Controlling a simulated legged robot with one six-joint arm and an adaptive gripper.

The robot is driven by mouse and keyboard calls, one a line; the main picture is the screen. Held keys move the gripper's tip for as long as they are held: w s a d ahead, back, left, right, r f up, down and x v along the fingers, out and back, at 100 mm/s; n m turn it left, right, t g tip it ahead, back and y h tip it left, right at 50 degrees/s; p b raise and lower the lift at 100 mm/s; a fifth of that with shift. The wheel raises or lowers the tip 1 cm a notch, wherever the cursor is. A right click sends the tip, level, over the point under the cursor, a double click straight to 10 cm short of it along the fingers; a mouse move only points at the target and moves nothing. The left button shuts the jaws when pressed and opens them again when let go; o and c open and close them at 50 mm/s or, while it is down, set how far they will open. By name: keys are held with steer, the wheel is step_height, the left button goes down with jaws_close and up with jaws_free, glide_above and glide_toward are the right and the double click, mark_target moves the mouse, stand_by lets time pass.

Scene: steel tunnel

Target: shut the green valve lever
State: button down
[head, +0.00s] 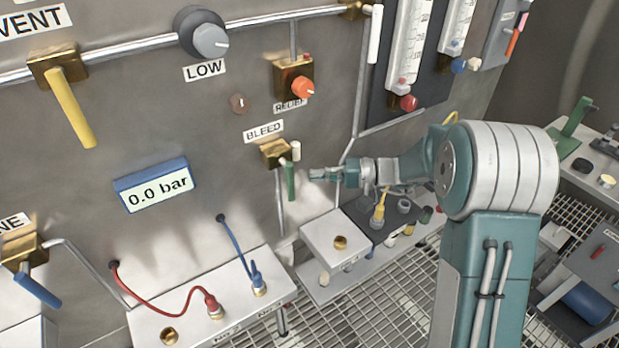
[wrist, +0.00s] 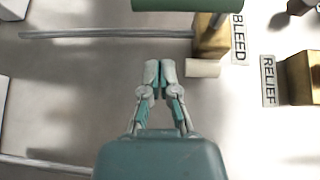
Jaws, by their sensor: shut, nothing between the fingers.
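The green valve lever (head: 290,181) hangs straight down from the brass valve body (head: 276,152) under the BLEED label, roughly in line with the pipe below it. My gripper (head: 314,174) is just right of the lever in the head view, its fingers pointing towards it, with a small gap visible. In the wrist view the lever (wrist: 187,4) crosses the top edge, partly cut off, beyond my fingertips (wrist: 160,68). The fingertips are together and hold nothing. The brass body (wrist: 210,36) is up and right of them there.
A white stub (head: 296,151) sits on the valve's right side; it also shows close to my fingertips in the wrist view (wrist: 203,68). The RELIEF valve with its orange knob (head: 302,88) is above. A bent pipe (head: 346,152) runs to the right. A grey box (head: 338,236) is below.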

steer(key=d, duration=1)
steer(key=shift+d, duration=0.15)
steer(key=shift+s+r, duration=0.1)
steer(key=s+a+r+h, duration=0.1)
steer(key=s+r+h, duration=0.1)
steer(key=s+h, duration=0.35)
steer(key=s+a+r+h, duration=0.2)
steer(key=s+h, duration=0.1)
steer(key=s, duration=0.6)
steer(key=s+d+r+t+h, duration=0.1)
steer(key=s+d+t+h, duration=0.2)
steer(key=s, duration=0.3)
steer(key=s+d+r+t+h, duration=0.1)
steer(key=s+d+t+h, duration=0.2)
steer(key=s+d+h, duration=0.1)
steer(key=shift+s+d+m+h, duration=0.3)
steer(key=shift+s+d+h, duration=0.05)
steer(key=shift+s+h, duration=0.55)
steer(key=shift+a, duration=0.1)
